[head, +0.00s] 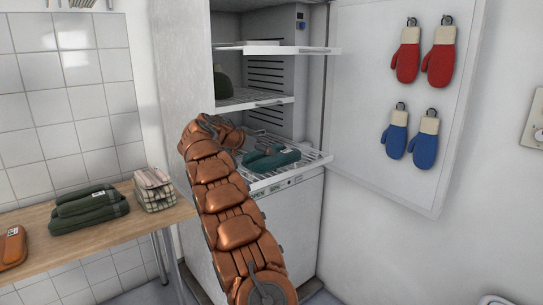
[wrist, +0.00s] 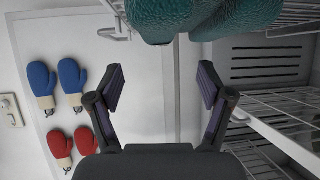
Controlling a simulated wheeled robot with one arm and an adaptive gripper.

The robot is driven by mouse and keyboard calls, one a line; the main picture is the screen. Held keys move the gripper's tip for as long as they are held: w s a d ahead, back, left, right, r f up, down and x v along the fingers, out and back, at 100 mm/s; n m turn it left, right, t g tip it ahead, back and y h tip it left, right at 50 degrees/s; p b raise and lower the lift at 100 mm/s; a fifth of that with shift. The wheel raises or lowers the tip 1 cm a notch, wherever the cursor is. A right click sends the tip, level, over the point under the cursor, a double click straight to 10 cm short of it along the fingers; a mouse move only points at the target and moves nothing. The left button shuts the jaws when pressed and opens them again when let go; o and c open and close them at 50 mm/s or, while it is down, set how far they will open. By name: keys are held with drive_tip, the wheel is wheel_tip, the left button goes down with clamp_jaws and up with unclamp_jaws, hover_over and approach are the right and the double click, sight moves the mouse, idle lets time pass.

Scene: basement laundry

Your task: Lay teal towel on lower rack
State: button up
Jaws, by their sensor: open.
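The teal towel (head: 271,158) lies folded on the wire lower rack (head: 310,160), which juts out of the open white cabinet. In the wrist view, the teal towel (wrist: 160,18) shows as two rounded, textured bulges at the top edge, beyond my fingertips. My gripper (wrist: 162,82) is open, with nothing between its fingers and a gap between them and the towel. In the head view my copper-coloured arm reaches up to the lower rack, and its end hides the rack's left part; the fingers are hard to make out there.
Above are a middle rack (head: 262,101) with a dark green item (head: 222,84) and a pulled-out top shelf (head: 290,49). The open door (head: 400,110) carries red and blue mitts. At left, a wooden table (head: 110,232) holds dark green towels (head: 88,208), a checked cloth (head: 154,189) and an orange item (head: 12,247).

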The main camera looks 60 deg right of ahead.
drive_tip(key=shift+v, duration=1.8)
drive_tip(key=shift+a, duration=0.1)
drive_tip(key=s+a+f+n+y, duration=0.2)
drive_tip(key=s+a+f+n, duration=0.1)
drive_tip(key=a, duration=0.7)
drive_tip(key=s+a+f+n+t+y, duration=0.15)
drive_tip(key=s+a+n, duration=0.25)
drive_tip(key=a, duration=0.5)
drive_tip(key=s+a+f+n+g+y, duration=0.1)
drive_tip(key=s+a+f+n+y, duration=0.2)
drive_tip(key=a, duration=0.7)
drive_tip(key=s+a+f+n+y, duration=0.2)
drive_tip(key=s+a+f+n, duration=0.3)
drive_tip(key=s+a, duration=0.8)
drive_tip(key=s+a+f+n+g+y, duration=0.1)
drive_tip(key=s+a+f+n+y, duration=0.2)
drive_tip(key=s+a, duration=1.1)
wheel_tip(320, 180, down, 5)
drive_tip(key=shift+a+f+n+y, duration=0.1)
drive_tip(key=shift+a+n+y, duration=0.3)
drive_tip(key=shift+n, duration=0.7)
drive_tip(key=shift+w+r, duration=0.1)
drive_tip(key=shift+r, duration=0.1)
